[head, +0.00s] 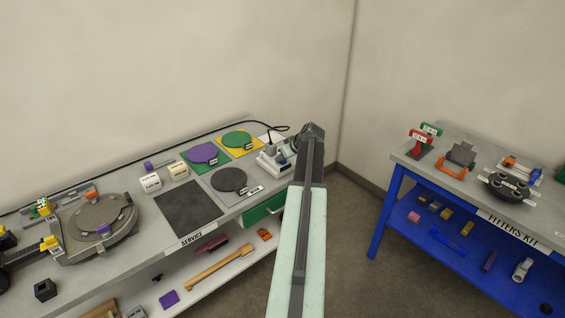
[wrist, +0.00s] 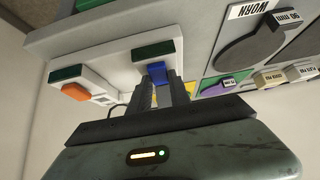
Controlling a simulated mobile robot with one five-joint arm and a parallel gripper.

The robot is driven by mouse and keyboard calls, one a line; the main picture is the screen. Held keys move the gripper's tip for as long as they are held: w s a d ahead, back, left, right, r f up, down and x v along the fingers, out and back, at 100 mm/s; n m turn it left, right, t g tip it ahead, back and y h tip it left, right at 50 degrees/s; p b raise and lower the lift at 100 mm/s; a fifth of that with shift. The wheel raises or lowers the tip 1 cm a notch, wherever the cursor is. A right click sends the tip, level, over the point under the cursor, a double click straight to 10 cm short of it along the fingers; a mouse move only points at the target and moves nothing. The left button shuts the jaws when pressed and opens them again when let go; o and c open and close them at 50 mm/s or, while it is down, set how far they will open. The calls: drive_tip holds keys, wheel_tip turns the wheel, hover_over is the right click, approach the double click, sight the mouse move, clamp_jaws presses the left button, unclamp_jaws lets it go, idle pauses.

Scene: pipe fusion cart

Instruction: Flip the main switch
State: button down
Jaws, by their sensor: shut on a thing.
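A pale switch housing (wrist: 110,68) stands on the cart's bench top, and it also shows in the head view (head: 270,163). In the wrist view it carries a blue switch piece (wrist: 156,71) under a dark green label, and an orange switch piece (wrist: 76,92) to the left under another dark green label. I cannot read either label. My gripper (wrist: 161,91) is shut on the blue piece, with one finger at each side of it. The fingers hide its lower part. In the head view my arm hides most of the gripper.
The cart bench (head: 195,238) holds coloured pads with round discs, a dark mat (head: 188,210) and a round fixture (head: 98,222). A black cable runs along its back edge. A blue-framed table (head: 455,190) stands to the right, with open floor between.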

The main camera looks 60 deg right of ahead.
drive_tip(key=c, duration=1.2)
unclamp_jaws()
drive_tip(key=p+v, duration=0.6)
drive_tip(key=v, duration=0.2)
drive_tip(key=shift+f, duration=0.1)
